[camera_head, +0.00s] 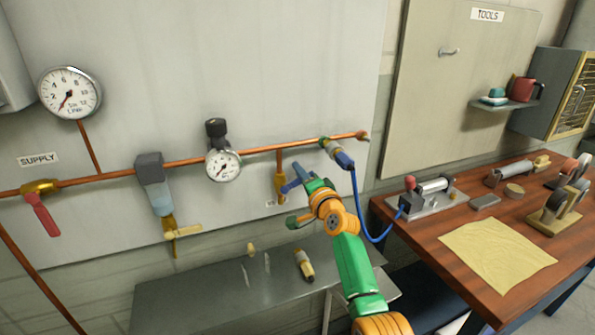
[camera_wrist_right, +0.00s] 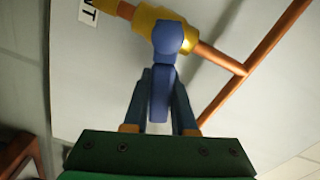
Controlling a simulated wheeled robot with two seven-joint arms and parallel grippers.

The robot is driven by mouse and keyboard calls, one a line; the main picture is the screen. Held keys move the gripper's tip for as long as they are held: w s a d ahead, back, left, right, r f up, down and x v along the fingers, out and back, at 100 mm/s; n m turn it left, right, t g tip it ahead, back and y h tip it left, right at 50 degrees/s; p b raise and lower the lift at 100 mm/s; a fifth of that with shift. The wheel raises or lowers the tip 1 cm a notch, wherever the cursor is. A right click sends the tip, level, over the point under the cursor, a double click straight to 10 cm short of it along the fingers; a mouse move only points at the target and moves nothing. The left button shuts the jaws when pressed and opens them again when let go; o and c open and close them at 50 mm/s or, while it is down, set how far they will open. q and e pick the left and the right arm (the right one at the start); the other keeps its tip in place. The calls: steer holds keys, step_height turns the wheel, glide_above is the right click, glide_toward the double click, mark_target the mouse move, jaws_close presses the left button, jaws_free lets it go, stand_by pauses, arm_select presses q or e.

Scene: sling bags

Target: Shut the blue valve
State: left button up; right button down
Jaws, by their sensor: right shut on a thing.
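The blue valve has a brass body (camera_head: 280,186) on a short copper branch that drops from the main pipe on the wall panel. Its blue handle (camera_wrist_right: 167,40) stands at an angle to the pipe in the right wrist view. My right gripper (camera_wrist_right: 161,105) has one finger on each side of the handle's lever and is shut on it. In the head view my right gripper (camera_head: 291,178) is at the valve, and its fingers partly hide the handle. My left gripper is in neither view.
A red-handled supply valve (camera_head: 42,210), gauges (camera_head: 223,165) and a filter unit (camera_head: 155,185) are along the copper pipe. A blue hose (camera_head: 358,205) hangs right of my arm. A grey bench (camera_head: 215,295) is below; a wooden workbench (camera_head: 430,232) with tools stands right.

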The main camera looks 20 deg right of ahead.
steer(key=shift+d+f+m, duration=0.1)
steer(key=shift+f+m, duration=0.4)
steer(key=shift+m, duration=0.5)
steer(key=shift+d+f+m, duration=0.1)
steer(key=shift+f+m, duration=0.4)
steer(key=shift+m, duration=0.5)
steer(key=shift+f, duration=0.1)
steer(key=c, duration=0.7)
jaws_free()
steer(key=shift+s, duration=0.15)
steer(key=s, duration=0.4)
steer(key=s+p, duration=0.1)
steer(key=s, duration=0.2)
steer(key=shift+a, duration=0.25)
